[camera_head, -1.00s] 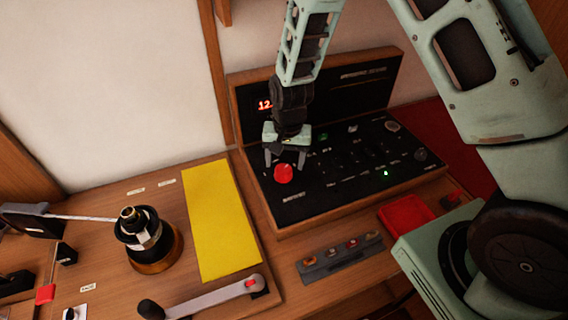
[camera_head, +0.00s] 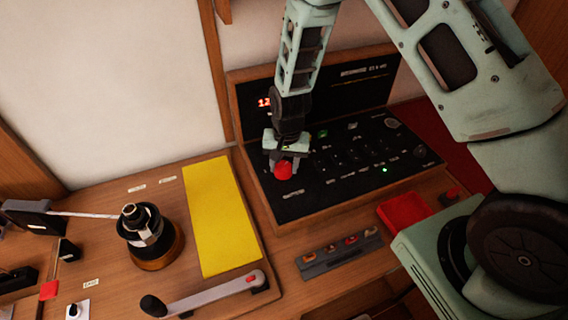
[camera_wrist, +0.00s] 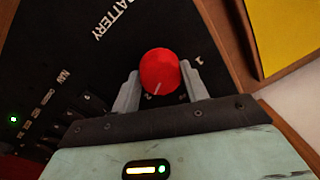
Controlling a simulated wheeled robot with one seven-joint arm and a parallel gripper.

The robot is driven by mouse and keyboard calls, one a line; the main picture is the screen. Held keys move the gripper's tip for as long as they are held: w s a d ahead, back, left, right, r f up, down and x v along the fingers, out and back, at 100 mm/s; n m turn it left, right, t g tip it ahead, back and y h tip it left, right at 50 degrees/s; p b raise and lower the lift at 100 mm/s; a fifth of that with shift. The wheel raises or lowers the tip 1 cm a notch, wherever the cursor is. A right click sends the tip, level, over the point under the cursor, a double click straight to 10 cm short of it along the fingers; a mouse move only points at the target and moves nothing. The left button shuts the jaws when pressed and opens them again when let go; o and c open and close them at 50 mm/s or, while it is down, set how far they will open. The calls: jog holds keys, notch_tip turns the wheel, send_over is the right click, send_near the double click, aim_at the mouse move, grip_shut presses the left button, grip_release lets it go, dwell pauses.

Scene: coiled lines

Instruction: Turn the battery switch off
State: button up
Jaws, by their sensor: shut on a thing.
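The battery switch is a round red knob (camera_head: 283,171) on the near left part of the black panel. In the wrist view the red knob (camera_wrist: 160,72) carries a pale pointer line towards its lower edge, close to the mark "2". A "1" is printed to its right and "BATTERY" to its upper left. My gripper (camera_head: 284,160) is down at the panel, its fingers on either side of the knob and shut on it. In the wrist view the gripper (camera_wrist: 162,88) has one grey finger at each side of the knob.
The black panel (camera_head: 330,185) has several small knobs and a green light (camera_head: 384,170). A yellow sheet (camera_head: 220,220), a winch (camera_head: 150,238) and a grey crank handle (camera_head: 210,294) lie to the left. A red tray (camera_head: 405,212) is at the right.

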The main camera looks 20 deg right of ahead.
aim_at(286, 163)
jog(key=n+b, duration=0.2)
jog(key=n, duration=0.3)
jog(key=shift+w+n+b, duration=0.1)
jog(key=shift+n+b, duration=0.25)
jog(key=shift+n, duration=0.05)
jog(key=n+b, duration=0.1)
jog(key=n, duration=0.4)
jog(key=shift+n+g, duration=0.3)
jog(key=shift+n, duration=0.1)
jog(key=o, duration=1)
jog(key=shift+r, duration=0.1)
notch_tip(286, 163, up, 17)
jog(key=b, duration=0.3)
jog(key=shift+w+d, duration=0.3)
jog(key=shift+d, duration=0.1)
